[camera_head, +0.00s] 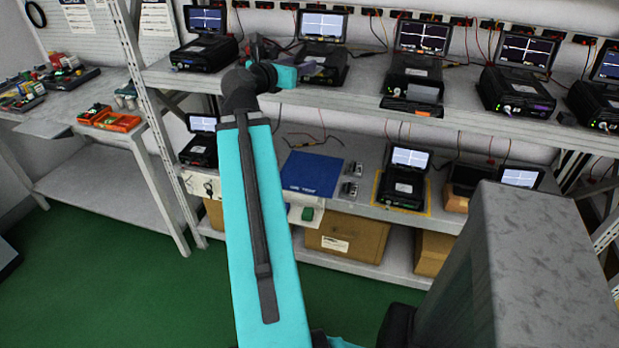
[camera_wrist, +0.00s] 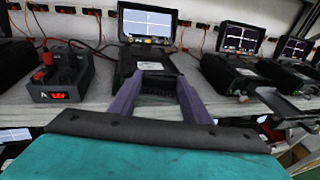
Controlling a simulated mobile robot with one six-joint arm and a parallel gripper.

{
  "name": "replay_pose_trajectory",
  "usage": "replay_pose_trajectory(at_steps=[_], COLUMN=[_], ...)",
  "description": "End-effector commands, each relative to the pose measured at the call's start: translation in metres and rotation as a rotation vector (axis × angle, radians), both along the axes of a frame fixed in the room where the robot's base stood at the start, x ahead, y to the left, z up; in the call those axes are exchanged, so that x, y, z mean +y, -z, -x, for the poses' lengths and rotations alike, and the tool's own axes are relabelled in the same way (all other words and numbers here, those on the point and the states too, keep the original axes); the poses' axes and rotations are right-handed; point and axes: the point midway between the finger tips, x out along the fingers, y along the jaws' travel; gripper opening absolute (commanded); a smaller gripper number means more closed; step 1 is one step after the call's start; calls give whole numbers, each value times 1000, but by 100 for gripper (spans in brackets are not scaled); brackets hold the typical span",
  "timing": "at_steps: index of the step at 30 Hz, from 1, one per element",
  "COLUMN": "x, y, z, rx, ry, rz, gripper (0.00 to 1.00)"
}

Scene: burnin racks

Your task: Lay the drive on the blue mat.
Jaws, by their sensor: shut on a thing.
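My gripper (camera_wrist: 157,80) shows in the wrist view as two purple-grey fingers, shut on the drive (camera_wrist: 157,87), a dark piece between them. The drive is at the front of a black test unit with a lit screen; I cannot tell whether it is still partly inside. In the head view my gripper (camera_head: 310,68) is at the upper shelf, in front of the second unit from the left, and the drive is hard to make out. The blue mat (camera_head: 311,173) lies flat on the lower shelf, below and right of my forearm; no drive shows on it.
Two small metallic parts (camera_head: 349,189) lie right of the mat. A lower test unit (camera_head: 404,180) stands farther right. Several more units line the upper shelf (camera_head: 470,113), whose front edge overhangs the lower shelf. A side table (camera_head: 110,180) with orange bins (camera_head: 118,122) is at left.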

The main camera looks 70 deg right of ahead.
Motion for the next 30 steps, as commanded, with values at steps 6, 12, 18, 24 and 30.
replay_pose_trajectory(at_steps=[6, 12, 18, 24, 30], x=[6, 9, 8, 3, -4], y=[37, 65, 100, 141, 188], z=[-34, -56, -71, -79, -82], rx=[1, 2, 3, 4, 5], ry=[-41, -70, -92, -109, -123], rz=[0, 2, 4, 9, 15], gripper=[20, 20, 20, 20, 20])
